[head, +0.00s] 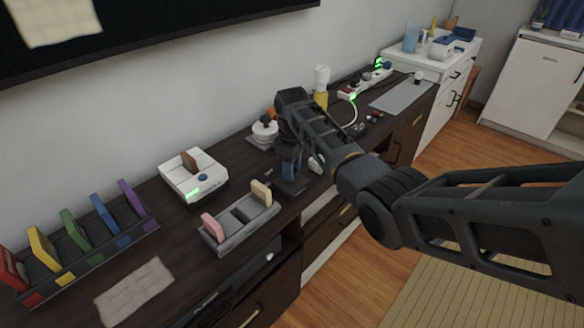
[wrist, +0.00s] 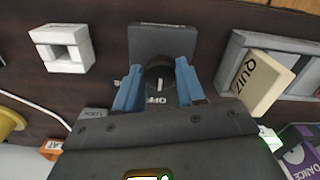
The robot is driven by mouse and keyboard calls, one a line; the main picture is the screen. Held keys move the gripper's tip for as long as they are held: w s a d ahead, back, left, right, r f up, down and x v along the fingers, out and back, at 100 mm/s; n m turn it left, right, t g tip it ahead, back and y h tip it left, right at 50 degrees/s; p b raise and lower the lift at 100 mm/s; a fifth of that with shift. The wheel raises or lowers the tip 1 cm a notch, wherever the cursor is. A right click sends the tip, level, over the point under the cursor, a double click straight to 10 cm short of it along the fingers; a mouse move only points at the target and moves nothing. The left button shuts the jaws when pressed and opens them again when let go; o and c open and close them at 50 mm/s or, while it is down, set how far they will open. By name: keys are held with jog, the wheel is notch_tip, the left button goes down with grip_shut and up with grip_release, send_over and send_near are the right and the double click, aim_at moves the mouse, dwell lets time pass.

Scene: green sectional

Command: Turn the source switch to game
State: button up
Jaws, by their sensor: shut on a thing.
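The source switch is a dark box (wrist: 163,38) on the dark wooden cabinet top, with a round black knob (wrist: 160,76). A white mark on the knob points towards the printed word OFF. No "game" label is legible. My gripper (wrist: 157,70) points down over the box, its two blue fingers on either side of the knob, shut on it. In the head view, my gripper (head: 290,165) stands over the switch box (head: 291,187) and hides the knob.
A grey holder (head: 240,226) with pink and cream cartridges stands close to the switch, left of it in the head view. A white console (head: 207,183) with a brown cartridge is behind it. A white block (wrist: 62,50) lies on the switch's other side. A cartridge rack (head: 100,250) is far left.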

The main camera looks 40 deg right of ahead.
jog(key=shift+c, duration=0.9)
jog(key=shift+m, duration=0.3)
jog(key=m+p, duration=0.1)
jog(key=m, duration=0.1)
jog(key=shift+a+r+m+p, duration=0.1)
jog(key=shift+r+m+p, duration=0.05)
jog(key=shift+m+p, duration=0.2)
jog(key=m+p, duration=0.1)
jog(key=m, duration=0.4)
jog(key=shift+w+m+p, duration=0.1)
jog(key=shift+m+p, duration=0.15)
jog(key=shift+p, duration=0.05)
jog(key=o, duration=1.1)
jog(key=shift+c, duration=0.2)
jog(key=shift+r, duration=3.8)
